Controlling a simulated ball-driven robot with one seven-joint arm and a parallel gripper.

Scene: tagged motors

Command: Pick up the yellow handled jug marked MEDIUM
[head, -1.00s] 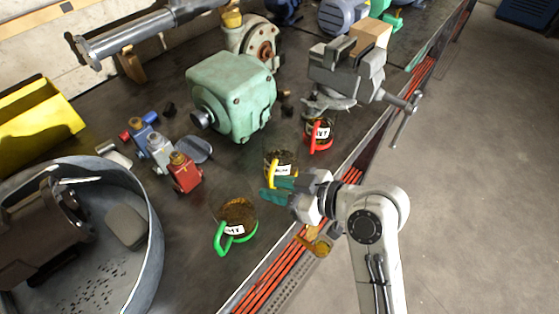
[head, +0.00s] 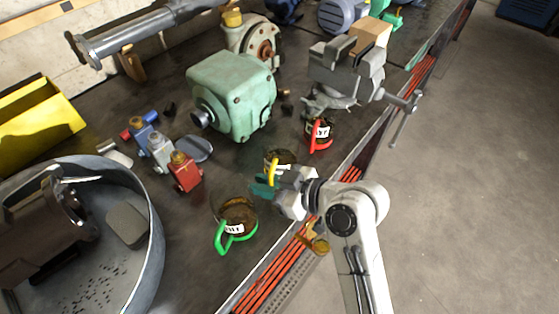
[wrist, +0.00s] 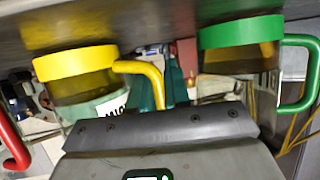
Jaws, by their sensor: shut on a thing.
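The yellow handled jug (head: 284,157) stands on the dark bench between a red handled and a green handled jug. Its label is hidden behind my gripper in the head view. In the wrist view the jug (wrist: 75,64) is at the left with a yellow band, and part of its white label shows, too cut off to read in full. My gripper (head: 262,187) reaches in from the right, its teal fingers at the yellow handle (wrist: 150,75). It is shut on that handle. I see no clear gap under the jug.
The green handled jug (head: 238,222) is close in front, and the red handled jug (head: 319,132) is behind, near the vise (head: 345,72). The bench edge is at the right.

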